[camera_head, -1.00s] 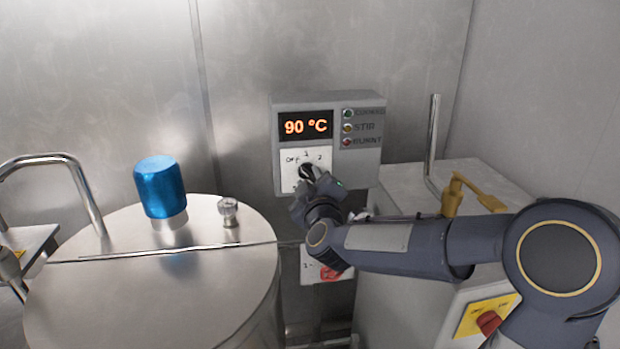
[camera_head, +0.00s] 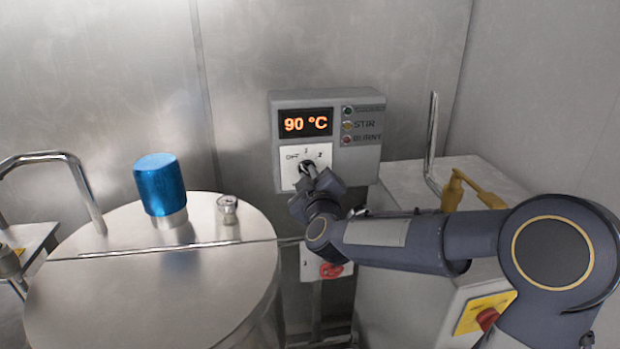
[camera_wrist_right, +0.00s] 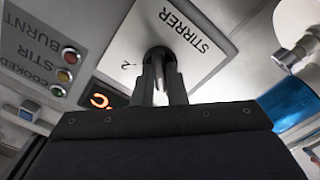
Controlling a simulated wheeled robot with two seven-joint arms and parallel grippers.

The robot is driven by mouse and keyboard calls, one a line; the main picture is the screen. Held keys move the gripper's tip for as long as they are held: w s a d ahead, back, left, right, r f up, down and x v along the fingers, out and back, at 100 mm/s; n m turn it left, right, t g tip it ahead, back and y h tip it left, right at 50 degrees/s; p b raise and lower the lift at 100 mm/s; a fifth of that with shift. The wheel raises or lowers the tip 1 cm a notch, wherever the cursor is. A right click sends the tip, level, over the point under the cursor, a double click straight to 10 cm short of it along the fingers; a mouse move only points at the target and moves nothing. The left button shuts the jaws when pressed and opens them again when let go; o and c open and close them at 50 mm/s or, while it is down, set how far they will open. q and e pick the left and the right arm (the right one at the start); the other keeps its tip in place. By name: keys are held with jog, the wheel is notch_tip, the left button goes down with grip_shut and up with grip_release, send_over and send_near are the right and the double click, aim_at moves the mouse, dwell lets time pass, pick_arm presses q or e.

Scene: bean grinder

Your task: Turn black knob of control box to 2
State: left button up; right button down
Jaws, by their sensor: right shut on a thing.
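The grey control box (camera_head: 368,160) is on the wall at the centre of the head view, its display reading 90 °C. The black knob (camera_head: 306,167) sits on its white dial plate (camera_head: 288,180), partly hidden by my right gripper (camera_head: 311,172). In the right wrist view, the two fingers of my right gripper (camera_wrist_right: 160,78) are closed around the knob (camera_wrist_right: 158,54), beside the STIRRER label and the mark 2. The knob's exact pointing direction is hard to read. My left gripper is not in view.
A round steel tank lid (camera_head: 110,285) with a blue cap (camera_head: 161,186) stands at the left. A red knob (camera_head: 331,270) is below the control box. A grey machine (camera_head: 400,310) with yellow handles (camera_head: 453,192) is at the right.

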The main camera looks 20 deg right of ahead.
jog(key=shift+m+b, duration=3.85)
jog(key=shift+m, duration=5.05)
jog(key=c, duration=1.5)
grip_release()
jog(key=shift+o, duration=0.2)
jog(key=shift+s, duration=0.1)
jog(key=v, duration=0.7)
jog(key=shift+s, duration=0.3)
